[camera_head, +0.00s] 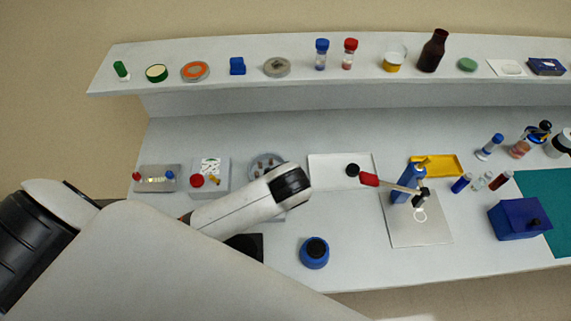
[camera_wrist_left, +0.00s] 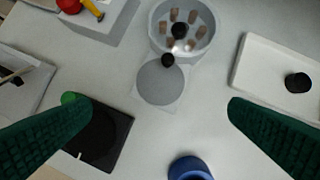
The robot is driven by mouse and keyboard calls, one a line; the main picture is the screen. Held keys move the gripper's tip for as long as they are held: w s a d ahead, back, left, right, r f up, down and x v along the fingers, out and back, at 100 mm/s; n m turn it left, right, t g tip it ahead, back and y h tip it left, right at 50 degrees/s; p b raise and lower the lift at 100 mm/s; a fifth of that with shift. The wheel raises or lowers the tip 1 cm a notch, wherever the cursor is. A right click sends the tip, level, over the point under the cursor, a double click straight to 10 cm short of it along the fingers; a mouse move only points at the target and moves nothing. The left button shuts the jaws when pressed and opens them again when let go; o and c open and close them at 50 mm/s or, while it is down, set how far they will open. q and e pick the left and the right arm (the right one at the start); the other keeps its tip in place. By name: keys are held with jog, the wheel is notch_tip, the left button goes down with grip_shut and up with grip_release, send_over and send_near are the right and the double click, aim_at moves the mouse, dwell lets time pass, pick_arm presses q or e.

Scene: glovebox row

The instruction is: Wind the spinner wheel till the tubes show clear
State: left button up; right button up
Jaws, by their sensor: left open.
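In the head view the bowl (camera_head: 265,162) shows partly behind my left arm, which hides the wheel. My left gripper (camera_wrist_left: 157,100) is open and empty, its green fingers spread wide on either side below the wheel. The right gripper is not in view.
A black pad (camera_wrist_left: 105,138) and a blue round pot (camera_head: 314,254) stand near the spinner. A white tray (camera_head: 327,171) with a black knob lies to the right. A red-and-yellow fitting (camera_wrist_left: 75,6) is at upper left. A long shelf (camera_head: 220,88) runs behind.

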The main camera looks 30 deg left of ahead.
pick_arm(q)
jog(key=x, duration=0.4)
jog(key=p+x, duration=0.1)
jog(key=shift+s+a+f, duration=0.2)
jog(key=shift+a+f, duration=0.15)
jog(key=shift+f, duration=0.05)
jog(key=x, duration=0.3)
jog(key=shift+w+f, duration=0.1)
jog(key=shift+w, duration=0.3)
jog(key=shift+p+x, duration=0.35)
jog(key=shift+x, duration=0.55)
jog(key=shift+f, duration=0.3)
jog(key=shift+c, duration=0.6)
jog(key=c, duration=0.9)
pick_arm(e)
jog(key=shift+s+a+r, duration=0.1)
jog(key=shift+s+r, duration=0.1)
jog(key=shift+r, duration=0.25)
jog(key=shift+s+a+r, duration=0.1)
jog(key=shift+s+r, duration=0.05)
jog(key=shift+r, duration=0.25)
